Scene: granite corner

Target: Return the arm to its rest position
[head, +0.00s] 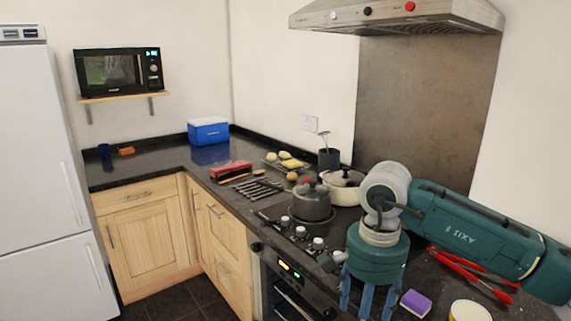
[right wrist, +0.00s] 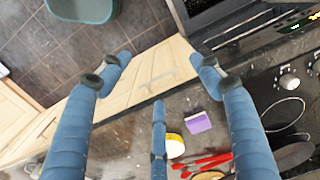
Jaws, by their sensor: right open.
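My right arm comes in from the right over the dark granite counter (head: 275,165), its teal forearm reaching across the red tongs. My right gripper (head: 368,302) points down near the counter's front edge, left of a purple block (head: 416,303). In the right wrist view the gripper (right wrist: 160,80) has its blue fingers spread wide, with nothing between them. The purple block (right wrist: 198,121) and a yellow-and-white round container (right wrist: 174,145) lie beyond the fingers, apart from them. My left gripper is in neither view.
A dark lidded pot (head: 311,205) and a cream pot (head: 347,187) stand on the hob left of my arm. The red tongs (head: 462,270) lie under the forearm. A range hood (head: 400,17) hangs above. A blue cooler (head: 208,131) stands in the back corner; floor (right wrist: 125,30) is open in front.

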